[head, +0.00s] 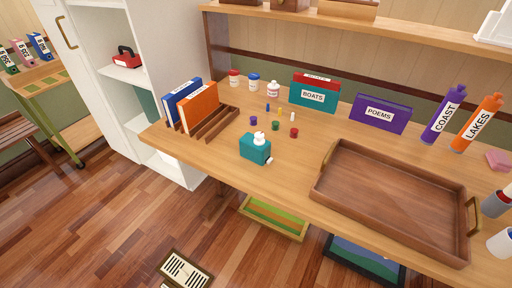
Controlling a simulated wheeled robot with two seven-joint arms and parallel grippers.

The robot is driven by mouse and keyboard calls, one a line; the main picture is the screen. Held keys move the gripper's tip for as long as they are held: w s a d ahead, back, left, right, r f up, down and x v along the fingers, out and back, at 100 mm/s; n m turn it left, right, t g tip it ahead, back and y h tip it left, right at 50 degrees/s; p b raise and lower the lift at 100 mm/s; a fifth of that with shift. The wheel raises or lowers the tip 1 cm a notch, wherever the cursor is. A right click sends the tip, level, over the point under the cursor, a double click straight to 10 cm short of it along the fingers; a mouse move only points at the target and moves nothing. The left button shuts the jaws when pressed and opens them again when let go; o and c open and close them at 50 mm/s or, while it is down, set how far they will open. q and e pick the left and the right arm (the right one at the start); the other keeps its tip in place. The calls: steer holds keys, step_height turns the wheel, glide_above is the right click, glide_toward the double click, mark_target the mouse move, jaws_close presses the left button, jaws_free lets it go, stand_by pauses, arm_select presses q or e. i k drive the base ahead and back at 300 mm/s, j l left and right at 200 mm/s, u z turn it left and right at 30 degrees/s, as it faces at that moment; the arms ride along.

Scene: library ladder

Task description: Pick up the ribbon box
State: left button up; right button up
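A small teal box (255,149) stands on the desk, left of the tray and close to the front edge. White rounded pieces show on its top, and a small white piece shows at its lower right corner. It carries no readable label; it looks like the ribbon box, but I cannot be sure. Neither of my grippers shows in the head view, and nothing is touching the box.
A wooden tray (395,200) fills the desk's right. Small coloured pieces (275,125) lie behind the box. A wooden rack (208,122) with blue and orange books stands left. Bottles (443,115) stand at the back right.

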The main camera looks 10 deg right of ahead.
mark_target(259, 155)
steer(key=i+j+z, duration=0.2)
steer(key=z, duration=0.15)
steer(key=i+j+z, duration=0.25)
steer(key=z, duration=0.15)
